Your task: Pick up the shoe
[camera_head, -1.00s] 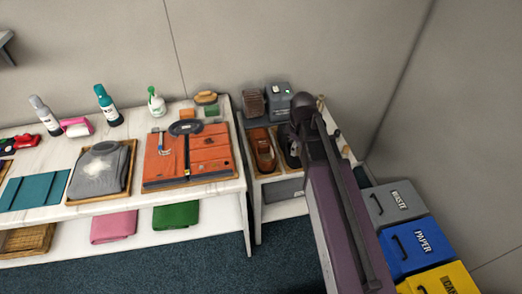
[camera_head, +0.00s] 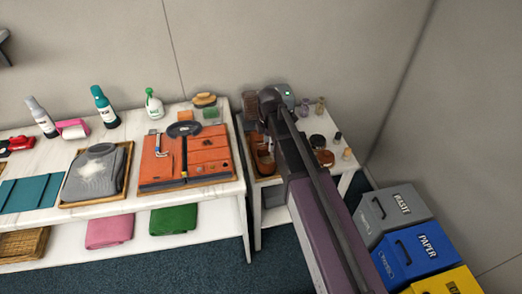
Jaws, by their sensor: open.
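A brown shoe (camera_head: 265,165) lies in a wooden tray on the small white table to the right of the long one. My arm crosses in front of that table and hides part of the shoe and tray. My gripper is not visible; only the purple link and the dark joint of my arm show, so its place relative to the shoe cannot be seen.
Small bottles and jars (camera_head: 316,140) stand right of my arm. The long table (camera_head: 135,203) holds trays and bottles. Grey, blue (camera_head: 408,257) and yellow bins stand at right.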

